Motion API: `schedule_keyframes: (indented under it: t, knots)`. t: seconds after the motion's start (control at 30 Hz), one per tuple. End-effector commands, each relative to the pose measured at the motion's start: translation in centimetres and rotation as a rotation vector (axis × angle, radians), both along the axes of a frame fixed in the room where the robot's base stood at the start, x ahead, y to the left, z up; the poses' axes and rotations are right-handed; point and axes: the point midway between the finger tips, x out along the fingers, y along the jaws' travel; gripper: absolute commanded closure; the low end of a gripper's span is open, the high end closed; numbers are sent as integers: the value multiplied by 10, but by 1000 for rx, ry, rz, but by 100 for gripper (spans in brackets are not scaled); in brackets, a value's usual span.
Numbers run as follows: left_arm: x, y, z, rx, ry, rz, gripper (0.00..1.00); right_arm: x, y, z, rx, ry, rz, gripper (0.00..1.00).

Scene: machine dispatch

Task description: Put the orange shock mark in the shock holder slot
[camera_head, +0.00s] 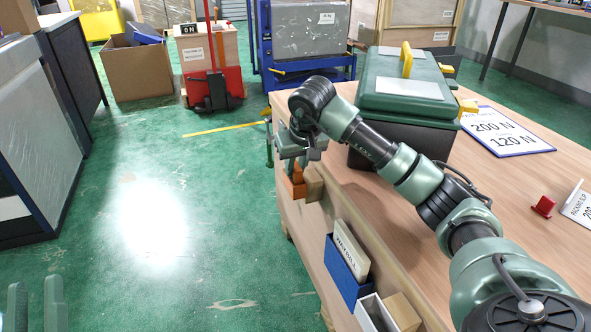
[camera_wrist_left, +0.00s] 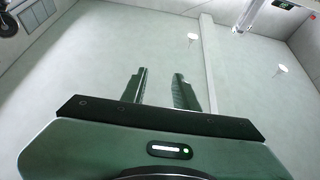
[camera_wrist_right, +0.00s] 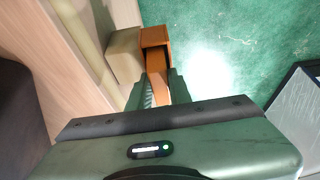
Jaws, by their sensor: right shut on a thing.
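My right gripper (camera_head: 303,155) is at the left edge of the workbench, pointing down, with its fingers (camera_wrist_right: 158,92) shut on an orange piece, the shock mark (camera_wrist_right: 159,72). An orange open-topped holder (camera_wrist_right: 155,36) with a dark inside is just beyond the fingertips; it also shows below the gripper in the head view (camera_head: 295,188). The mark's end is at or inside the holder's opening; I cannot tell how deep. My left gripper (camera_head: 36,305) is at the bottom left of the head view. Its fingers (camera_wrist_left: 160,90) are apart and empty.
A beige holder (camera_wrist_right: 125,55) adjoins the orange one. A blue holder with a waybill card (camera_head: 346,272) hangs further along the bench side. A green-lidded case (camera_head: 405,85) stands on the bench (camera_head: 340,210) beside my right arm. Green floor lies open to the left.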

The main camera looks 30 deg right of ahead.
Motion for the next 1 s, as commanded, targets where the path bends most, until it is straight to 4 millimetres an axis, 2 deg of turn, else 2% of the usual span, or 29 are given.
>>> schedule_keyframes:
  t: [0.47, 0.5, 0.57, 0.6, 0.87, 1.0]
  knots:
    - [-4, 0, 6, -10, -38, -2, 70, 0, 0, -7, -1, -2, 1, 100]
    - [-4, 0, 8, -12, -43, -3, 70, 0, 0, -7, -1, -1, 1, 78]
    - [-4, 0, 8, -12, -44, -2, 70, 0, 0, -7, -1, -1, 1, 61]
    - [-4, 0, 8, -12, -43, -3, 70, 0, 0, -8, 0, 0, 1, 59]
    - [-2, 0, 6, -7, -26, -2, 70, 0, 1, -1, 1, 2, 0, 59]
    - [7, 1, -14, 26, 95, 7, 70, -6, 1, 17, -1, -2, 2, 59]
